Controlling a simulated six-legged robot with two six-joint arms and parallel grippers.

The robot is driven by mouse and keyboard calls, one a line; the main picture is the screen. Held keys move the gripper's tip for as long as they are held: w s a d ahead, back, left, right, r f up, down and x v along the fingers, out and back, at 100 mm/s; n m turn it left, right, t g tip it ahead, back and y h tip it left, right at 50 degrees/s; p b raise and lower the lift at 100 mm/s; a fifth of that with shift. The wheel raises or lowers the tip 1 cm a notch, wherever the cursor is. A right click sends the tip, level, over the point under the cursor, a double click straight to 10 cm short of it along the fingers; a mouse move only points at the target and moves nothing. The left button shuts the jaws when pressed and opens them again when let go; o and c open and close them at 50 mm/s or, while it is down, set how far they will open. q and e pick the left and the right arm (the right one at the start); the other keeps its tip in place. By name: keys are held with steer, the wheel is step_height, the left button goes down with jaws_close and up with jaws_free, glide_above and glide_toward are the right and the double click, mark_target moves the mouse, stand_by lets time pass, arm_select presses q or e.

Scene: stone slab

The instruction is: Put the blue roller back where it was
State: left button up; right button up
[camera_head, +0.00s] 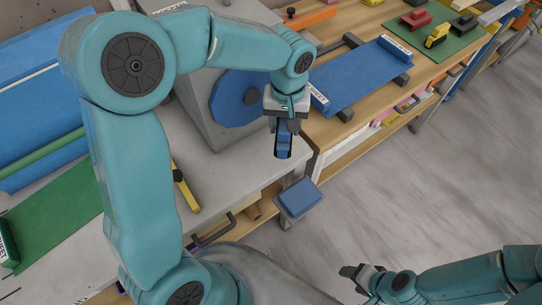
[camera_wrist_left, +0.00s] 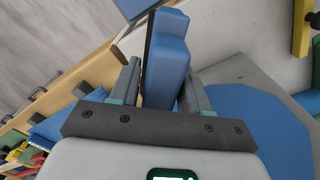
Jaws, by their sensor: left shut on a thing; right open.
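My left gripper (camera_head: 284,128) is shut on a blue piece, which I take for the blue roller (camera_head: 283,146). It hangs below the jaws, in front of the grey machine and near the front edge of the grey slab. In the left wrist view the blue roller (camera_wrist_left: 167,62) lies between both fingers; it looks block-like, with a dark strip along one side. My right gripper (camera_head: 358,275) is open and empty over the floor at the lower right.
A grey machine (camera_head: 205,92) with a blue disc (camera_head: 236,97) stands behind the left gripper. A blue pad (camera_head: 298,198) on a grey support juts out below. A yellow tool (camera_head: 185,187) lies on the slab (camera_head: 225,180). A wooden bench holds a blue sheet (camera_head: 358,80). The floor at right is clear.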

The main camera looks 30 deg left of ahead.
arm_select(q)
steer(key=s+a+r+n+b, duration=0.2)
steer(key=a+r+n+b, duration=0.2)
steer(key=a+r+n, duration=0.3)
steer(key=shift+n, duration=0.6)
steer(key=shift+s+d+f, duration=0.1)
steer(key=shift+d+f, duration=0.1)
steer(key=shift+f, duration=2.85)
steer(key=shift+s+d+f, duration=0.1)
steer(key=shift+d+f, duration=0.15)
steer(key=shift+f, duration=2.8)
steer(key=shift+d+f, duration=0.2)
steer(key=shift+f, duration=2.85)
steer(key=shift+f+b, duration=0.15)
steer(key=shift+b, duration=0.25)
steer(key=o, duration=1.1)
